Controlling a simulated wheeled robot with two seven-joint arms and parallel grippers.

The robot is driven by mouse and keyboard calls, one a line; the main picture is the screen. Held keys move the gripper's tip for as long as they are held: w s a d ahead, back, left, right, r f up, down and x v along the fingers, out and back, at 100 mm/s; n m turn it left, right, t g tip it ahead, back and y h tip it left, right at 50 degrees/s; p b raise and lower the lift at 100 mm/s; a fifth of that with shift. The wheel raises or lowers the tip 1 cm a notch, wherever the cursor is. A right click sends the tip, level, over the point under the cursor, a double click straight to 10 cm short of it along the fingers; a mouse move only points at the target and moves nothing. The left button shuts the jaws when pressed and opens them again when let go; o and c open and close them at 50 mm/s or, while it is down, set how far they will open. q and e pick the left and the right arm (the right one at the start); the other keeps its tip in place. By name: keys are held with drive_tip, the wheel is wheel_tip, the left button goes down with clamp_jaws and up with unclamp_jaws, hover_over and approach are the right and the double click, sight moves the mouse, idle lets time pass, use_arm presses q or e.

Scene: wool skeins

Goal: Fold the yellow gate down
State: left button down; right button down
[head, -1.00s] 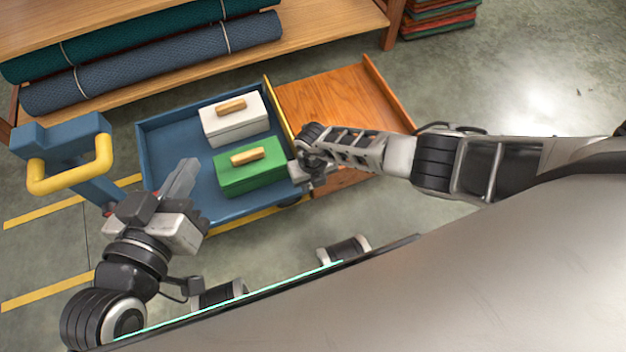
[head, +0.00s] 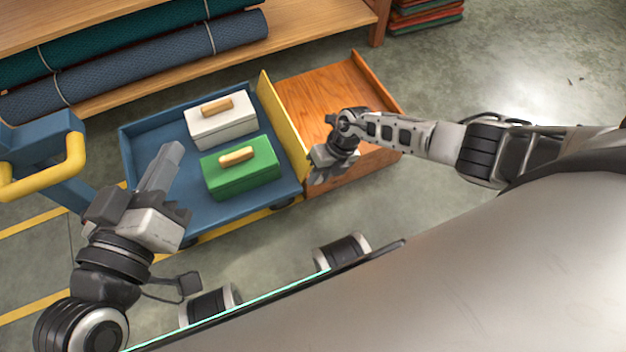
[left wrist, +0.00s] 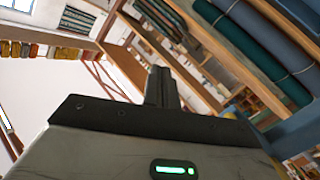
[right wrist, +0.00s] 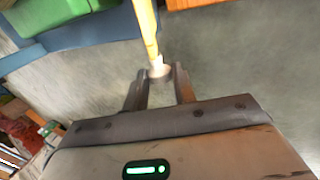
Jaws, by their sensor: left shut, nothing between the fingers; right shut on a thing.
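The yellow gate (head: 280,122) stands along the right side of the blue cart bed (head: 150,145), beside an orange wooden deck (head: 300,88). Its broad face shows in the head view. My right gripper (head: 314,178) is at the gate's near end, over the deck's near left corner. In the right wrist view, my right gripper (right wrist: 159,82) is shut on a pale tip at the end of the yellow gate (right wrist: 146,25). My left gripper (head: 172,154) is shut and empty, left of the boxes above the cart's left side.
A white box (head: 222,127) and a green box (head: 240,172) with wooden handles sit in the cart. A blue post with a yellow handle (head: 75,165) stands at left. A shelf with rolled mats (head: 160,55) is behind. Floor at right is open.

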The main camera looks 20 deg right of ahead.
use_arm(q)
wheel_tip(320, 180, up, 6)
drive_tip(key=w+m+t+h+b, duration=0.2)
drive_tip(key=m+t+b, duration=0.1)
drive_tip(key=t, duration=0.1)
drive_tip(key=shift+w+a+m+b, duration=0.15)
drive_tip(key=shift+a+m+b, duration=0.15)
drive_tip(key=shift+a+b, duration=0.05)
use_arm(e)
drive_tip(key=shift+d+f+y, duration=0.3)
drive_tip(key=shift+d+y, duration=0.25)
drive_tip(key=shift+y, duration=0.1)
drive_tip(key=shift+d+f+y, duration=0.25)
drive_tip(key=shift+d+y, duration=0.25)
drive_tip(key=shift+y, duration=0.15)
use_arm(q)
drive_tip(key=shift+f, duration=0.1)
use_arm(e)
drive_tip(key=c, duration=1.2)
unclamp_jaws()
drive_tip(key=shift+o, duration=0.2)
drive_tip(key=shift+r, duration=0.1)
